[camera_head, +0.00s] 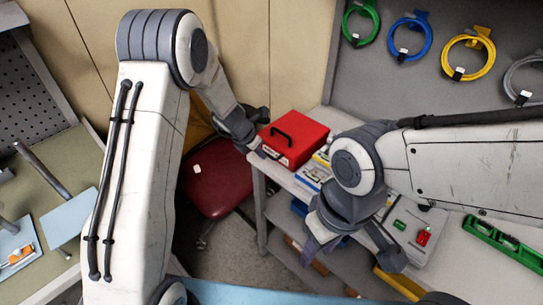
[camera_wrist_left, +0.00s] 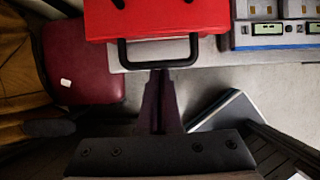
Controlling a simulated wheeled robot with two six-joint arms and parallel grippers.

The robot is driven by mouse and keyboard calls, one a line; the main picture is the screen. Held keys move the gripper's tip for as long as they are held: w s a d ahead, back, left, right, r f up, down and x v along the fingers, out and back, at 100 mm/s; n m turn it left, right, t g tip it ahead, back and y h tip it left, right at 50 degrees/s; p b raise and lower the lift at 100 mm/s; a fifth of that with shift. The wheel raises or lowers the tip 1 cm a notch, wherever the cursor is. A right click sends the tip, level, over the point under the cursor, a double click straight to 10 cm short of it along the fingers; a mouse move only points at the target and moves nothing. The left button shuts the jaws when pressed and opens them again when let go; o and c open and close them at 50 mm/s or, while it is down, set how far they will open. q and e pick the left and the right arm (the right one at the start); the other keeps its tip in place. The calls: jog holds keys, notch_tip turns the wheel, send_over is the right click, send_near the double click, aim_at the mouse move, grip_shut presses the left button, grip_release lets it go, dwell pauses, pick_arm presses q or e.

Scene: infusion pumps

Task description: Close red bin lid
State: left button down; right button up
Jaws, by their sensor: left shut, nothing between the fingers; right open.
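The red bin (camera_head: 300,130) stands on the left end of the white shelf top, with a black handle (camera_head: 282,136) on its near side. Its red lid looks flat and down in the head view, but I cannot tell whether it is fully shut. The wrist view shows the red surface (camera_wrist_left: 155,20) and the black handle (camera_wrist_left: 122,52) at the top. My left gripper (camera_head: 259,150) is at the bin's near left side, shut and empty. Its fingertips (camera_wrist_left: 160,75) are at the handle's bar; contact is unclear. My right gripper (camera_head: 350,250) is open and empty, in front of the shelf.
The shelf top (camera_head: 277,176) also carries infusion pumps (camera_head: 312,175) right of the bin. A dark red chair (camera_head: 217,185) stands left of the shelf. Coloured cable coils (camera_head: 407,38) hang on the back wall. A green level (camera_head: 505,243) lies at the right.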

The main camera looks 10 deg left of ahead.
pick_arm(q)
jog(key=shift+w+d, duration=0.2)
jog(key=shift+w, duration=0.15)
